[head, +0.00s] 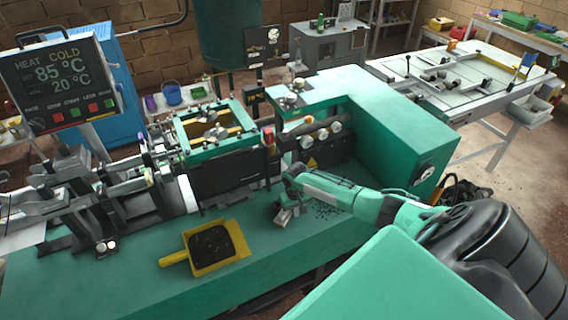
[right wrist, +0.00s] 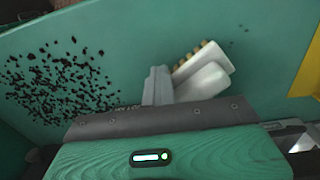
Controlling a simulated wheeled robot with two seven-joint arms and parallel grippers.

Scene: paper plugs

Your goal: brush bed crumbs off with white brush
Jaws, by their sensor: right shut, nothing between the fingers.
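Dark crumbs (right wrist: 60,82) lie scattered on the green machine bed (head: 110,275). In the head view the crumbs (head: 326,211) show just right of my right gripper (head: 284,215), partly behind my arm. The white brush (right wrist: 205,80), with a row of yellowish bristles, shows in the right wrist view just right of my right gripper's fingers (right wrist: 158,86). The fingers are shut with nothing between them, and the brush is beside or beyond them. I cannot tell whether they touch it. In the head view I cannot clearly make out the brush. My left gripper is not in view.
A yellow dustpan (head: 240,240) with dark material in it lies on the bed left of my right gripper. Its edge shows in the right wrist view (right wrist: 309,72). The machine's dark front (head: 230,170) and green housing (head: 390,140) stand behind. The bed's front left is clear.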

